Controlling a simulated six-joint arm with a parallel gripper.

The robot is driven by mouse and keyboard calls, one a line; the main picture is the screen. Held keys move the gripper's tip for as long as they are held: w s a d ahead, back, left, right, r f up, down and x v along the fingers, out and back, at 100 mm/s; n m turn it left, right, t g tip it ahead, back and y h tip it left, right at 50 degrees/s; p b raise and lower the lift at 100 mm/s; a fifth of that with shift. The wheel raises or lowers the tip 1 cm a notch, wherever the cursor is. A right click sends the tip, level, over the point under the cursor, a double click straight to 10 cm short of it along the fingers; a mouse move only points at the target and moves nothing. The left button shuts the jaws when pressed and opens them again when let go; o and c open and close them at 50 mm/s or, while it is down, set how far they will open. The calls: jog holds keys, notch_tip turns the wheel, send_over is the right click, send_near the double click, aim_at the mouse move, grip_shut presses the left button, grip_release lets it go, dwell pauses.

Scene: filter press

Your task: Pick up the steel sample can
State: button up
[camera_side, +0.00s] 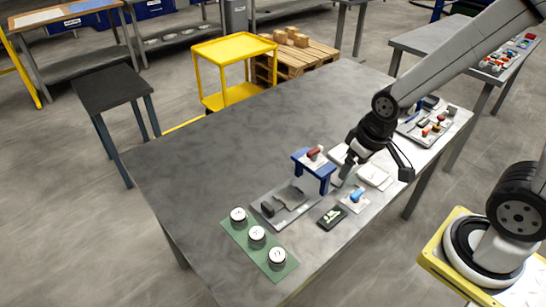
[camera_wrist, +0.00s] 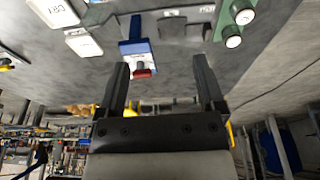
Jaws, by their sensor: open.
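Three round steel cans with pale marked lids stand in a row on a green mat (camera_side: 230,229) at the table's near left: a far-left can (camera_side: 238,215), a middle can (camera_side: 257,235) and a near can (camera_side: 277,257). I cannot tell the lid marks apart. In the wrist view two cans (camera_wrist: 232,37) (camera_wrist: 243,13) show at the top right on the mat. My gripper (camera_side: 373,178) is over the table, to the right of the cans and well apart from them. Its fingers (camera_wrist: 161,62) are spread with nothing between them.
A blue stand (camera_side: 312,171) with a red-topped item is between my gripper and the cans. A grey tray (camera_side: 300,211), a dark box (camera_side: 332,217) and a blue-topped item (camera_side: 357,195) lie nearby. A parts tray (camera_side: 440,125) is at right. The table's far left is clear.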

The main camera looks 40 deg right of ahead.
jog(key=n+h, duration=0.9)
jog(key=n, duration=1.1)
send_over(240, 214)
jog(key=s, duration=0.5)
jog(key=shift+t, duration=0.4)
jog(key=f, duration=1.3)
jog(key=shift+s+a+f, duration=0.15)
jog(key=shift+s+a, duration=0.05)
jog(key=shift+a, duration=0.2)
jog(key=a+f+n+t, duration=0.1)
jog(key=a, duration=0.1)
jog(key=a+f+n+t+h, duration=0.1)
jog(key=a+n+t, duration=0.1)
jog(key=a, duration=0.1)
jog(key=a+f+n+t+h, duration=0.1)
jog(key=a+n, duration=0.1)
jog(key=shift+a+f+t, duration=0.3)
jog(key=shift+f, duration=0.05)
jog(key=shift+x, duration=3.45)
jog(key=shift+x, duration=2.6)
